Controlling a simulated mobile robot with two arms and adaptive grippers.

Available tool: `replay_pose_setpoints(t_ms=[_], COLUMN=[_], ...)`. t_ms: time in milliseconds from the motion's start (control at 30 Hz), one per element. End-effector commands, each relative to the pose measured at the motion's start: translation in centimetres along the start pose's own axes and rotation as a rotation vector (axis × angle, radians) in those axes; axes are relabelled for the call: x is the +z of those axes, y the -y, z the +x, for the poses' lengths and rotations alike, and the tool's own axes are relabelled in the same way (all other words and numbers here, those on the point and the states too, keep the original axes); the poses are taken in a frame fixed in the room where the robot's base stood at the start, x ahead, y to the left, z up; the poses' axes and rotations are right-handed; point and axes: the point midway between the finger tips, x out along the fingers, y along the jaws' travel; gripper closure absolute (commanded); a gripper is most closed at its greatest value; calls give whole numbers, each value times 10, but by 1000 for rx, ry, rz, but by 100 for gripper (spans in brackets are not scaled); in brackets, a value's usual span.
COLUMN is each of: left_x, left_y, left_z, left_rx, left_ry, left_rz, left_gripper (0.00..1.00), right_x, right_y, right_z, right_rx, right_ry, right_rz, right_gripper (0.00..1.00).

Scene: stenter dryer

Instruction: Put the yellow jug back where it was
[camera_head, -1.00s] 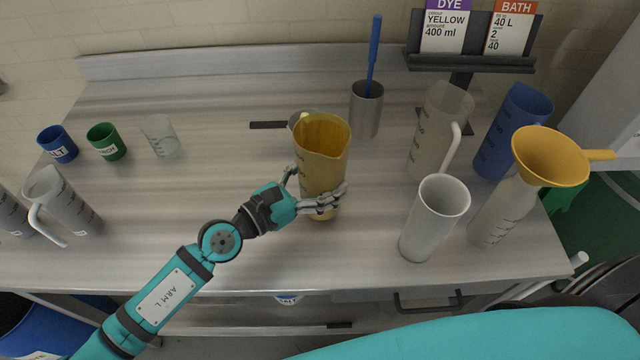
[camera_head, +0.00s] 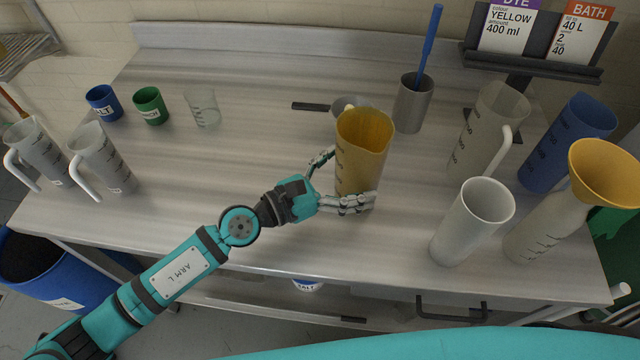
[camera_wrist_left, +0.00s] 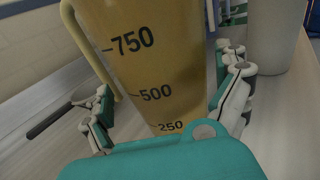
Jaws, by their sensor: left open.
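The yellow jug (camera_head: 359,150) stands upright on the metal worktop, near the middle, with graduation marks on its side. In the left wrist view the jug (camera_wrist_left: 155,65) fills the centre, with 750, 500 and 250 marks and a pale yellow handle at its left. My left gripper (camera_head: 346,180) is open around the lower part of the jug, one finger on each side. In the left wrist view the left finger looks apart from the jug; the right finger is close to it, and contact is unclear. My right gripper is not in view.
A ladle (camera_head: 322,107) lies behind the jug. A grey cup (camera_head: 412,105) with a blue stick stands behind right. A white beaker (camera_head: 472,222), a clear jug (camera_head: 487,125), a blue jug (camera_head: 567,142) and a yellow funnel (camera_head: 606,172) stand right.

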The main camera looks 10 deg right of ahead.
Motion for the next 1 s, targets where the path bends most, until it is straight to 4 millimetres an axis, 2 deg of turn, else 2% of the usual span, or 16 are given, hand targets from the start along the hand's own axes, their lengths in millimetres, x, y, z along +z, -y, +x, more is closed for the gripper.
replay_pose_setpoints(t_ms=[200,433,600,1000], left_x=[-6,-4,-1,0], left_y=[0,0,1,1], left_z=[-50,-87,-97,-98], left_rx=[0,1,-1,-1], left_ry=[-4,-2,-1,0], left_rz=[0,0,-1,-1], left_gripper=[0,0,0,0], right_x=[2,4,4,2], right_y=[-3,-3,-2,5], right_z=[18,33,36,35], right_rx=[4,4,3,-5], right_ry=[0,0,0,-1], right_rz=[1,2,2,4], right_gripper=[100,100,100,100])
